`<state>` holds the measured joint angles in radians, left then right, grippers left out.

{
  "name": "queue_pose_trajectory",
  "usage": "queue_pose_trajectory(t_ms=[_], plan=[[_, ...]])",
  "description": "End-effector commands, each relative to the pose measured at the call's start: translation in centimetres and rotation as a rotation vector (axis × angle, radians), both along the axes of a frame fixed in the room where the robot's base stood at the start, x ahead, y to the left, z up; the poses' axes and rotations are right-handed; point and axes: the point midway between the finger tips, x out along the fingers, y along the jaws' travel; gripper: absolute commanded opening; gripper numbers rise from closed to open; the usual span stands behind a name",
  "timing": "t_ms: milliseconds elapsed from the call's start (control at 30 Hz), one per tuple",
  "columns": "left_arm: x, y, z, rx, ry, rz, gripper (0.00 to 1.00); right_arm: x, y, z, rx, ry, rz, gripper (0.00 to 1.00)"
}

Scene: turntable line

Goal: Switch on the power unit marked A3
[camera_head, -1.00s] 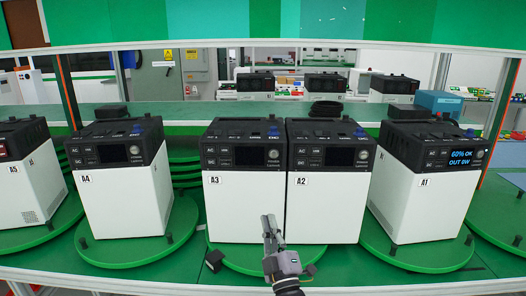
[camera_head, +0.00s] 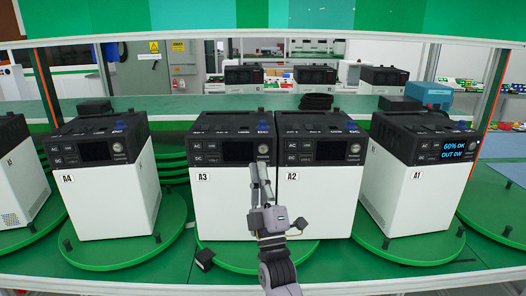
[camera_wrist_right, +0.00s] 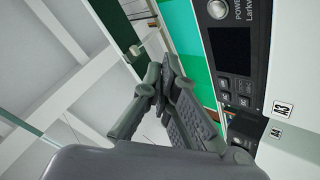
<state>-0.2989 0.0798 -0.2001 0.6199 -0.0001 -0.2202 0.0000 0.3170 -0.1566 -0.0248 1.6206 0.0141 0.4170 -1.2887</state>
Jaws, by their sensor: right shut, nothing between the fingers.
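The power unit marked A3 (camera_head: 222,196) is a white box with a black top and front panel. It stands upright on a green turntable, side by side with unit A2 (camera_head: 310,196). Its small screen (camera_head: 238,152) is dark, and a round button (camera_head: 263,149) sits right of the screen. My right gripper (camera_head: 260,170) points up in front of A3's right side, just below the panel, shut and empty. In the right wrist view, A3's panel (camera_wrist_right: 255,75) shows sideways with its dark screen and round button (camera_wrist_right: 217,9). My left gripper is not in view.
Unit A4 (camera_head: 112,195), with a dark screen, stands at the left. Unit A1 (camera_head: 395,195) at the right has a lit screen reading 60% OK, OUT 0W. A small black block (camera_head: 204,258) lies at the front edge of the middle turntable (camera_head: 235,262).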

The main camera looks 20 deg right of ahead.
Motion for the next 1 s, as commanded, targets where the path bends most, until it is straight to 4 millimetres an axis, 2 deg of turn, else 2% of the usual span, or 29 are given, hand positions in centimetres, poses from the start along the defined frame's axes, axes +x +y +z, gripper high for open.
queue_pose_trajectory(t_ms=[500,700,1000], plan=[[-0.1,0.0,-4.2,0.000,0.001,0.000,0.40,6.5,-1.9,-0.3,0.000,-0.001,-0.001,0.00],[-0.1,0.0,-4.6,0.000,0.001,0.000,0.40,7.6,-2.2,-0.1,-0.001,0.000,-0.001,0.00],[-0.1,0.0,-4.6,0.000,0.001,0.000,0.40,7.7,-2.3,0.0,0.000,0.001,-0.001,0.00]])
